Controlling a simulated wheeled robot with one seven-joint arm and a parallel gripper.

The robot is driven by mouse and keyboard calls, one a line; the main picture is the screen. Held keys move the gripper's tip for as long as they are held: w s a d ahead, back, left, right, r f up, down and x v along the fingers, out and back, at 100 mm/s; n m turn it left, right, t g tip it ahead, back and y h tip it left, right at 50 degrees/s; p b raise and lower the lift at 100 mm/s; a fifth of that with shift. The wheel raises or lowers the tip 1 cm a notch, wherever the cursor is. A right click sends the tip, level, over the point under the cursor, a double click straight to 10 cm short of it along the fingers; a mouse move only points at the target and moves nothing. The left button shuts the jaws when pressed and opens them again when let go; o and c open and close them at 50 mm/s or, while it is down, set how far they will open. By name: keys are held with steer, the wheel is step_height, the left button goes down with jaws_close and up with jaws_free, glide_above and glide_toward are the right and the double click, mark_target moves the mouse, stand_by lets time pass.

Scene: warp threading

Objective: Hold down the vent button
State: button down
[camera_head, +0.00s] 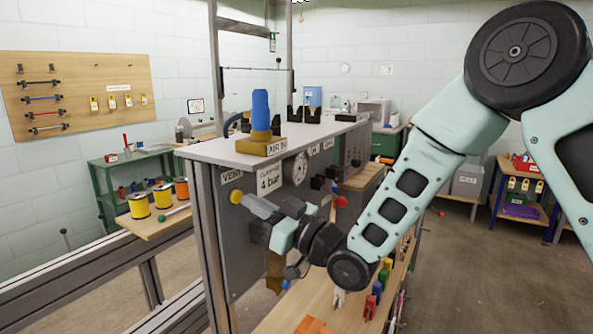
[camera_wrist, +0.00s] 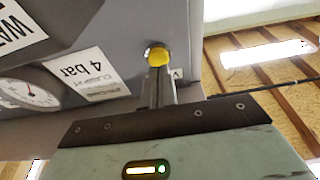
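The yellow vent button (camera_head: 236,197) is on the front of the grey panel (camera_head: 228,240), below the VENT label (camera_head: 232,176). In the wrist view the round yellow button (camera_wrist: 158,57) sits straight ahead of the fingertips. My gripper (camera_head: 248,201) points at the button from the right, with its fingers close together and nothing visible between them. In the wrist view my gripper's tips (camera_wrist: 160,70) overlap the button's lower edge. I cannot tell whether they touch it or how far the button is pressed.
A pressure gauge (camera_head: 297,168) and a "4 bar" sign (camera_head: 270,179) are on the panel right of the button. A blue-topped brass fitting (camera_head: 261,120) stands on the top. A wooden shelf (camera_head: 285,315) with coloured pegs is below my arm. Thread spools (camera_head: 138,206) stand at left.

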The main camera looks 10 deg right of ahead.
steer(key=shift+r+b+v, duration=0.2)
steer(key=shift+v, duration=0.65)
steer(key=shift+r+b+v, duration=0.2)
steer(key=shift+v, duration=0.65)
steer(key=shift+r+b+v, duration=0.2)
steer(key=shift+v, duration=0.6)
steer(key=shift+s+d, duration=0.1)
steer(key=s+d+f+m+g+h, duration=0.1)
steer(key=s+d+f+g+h, duration=0.1)
steer(key=s+f+g+h, duration=0.55)
steer(key=s+d+f+g+h, duration=0.1)
steer(key=s+d+h, duration=0.1)
steer(key=s, duration=0.5)
steer(key=s+d+f+m+g+h, duration=0.1)
steer(key=s+d+g+h, duration=0.1)
steer(key=s, duration=0.5)
steer(key=s+d+f+g+h, duration=0.1)
steer(key=s+d+g+h, duration=0.1)
steer(key=s+d+h, duration=0.2)
steer(key=s+d, duration=0.1)
steer(key=s, duration=0.2)
steer(key=shift+f+m, duration=0.35)
steer(key=shift+m, duration=0.05)
steer(key=shift+a, duration=0.1)
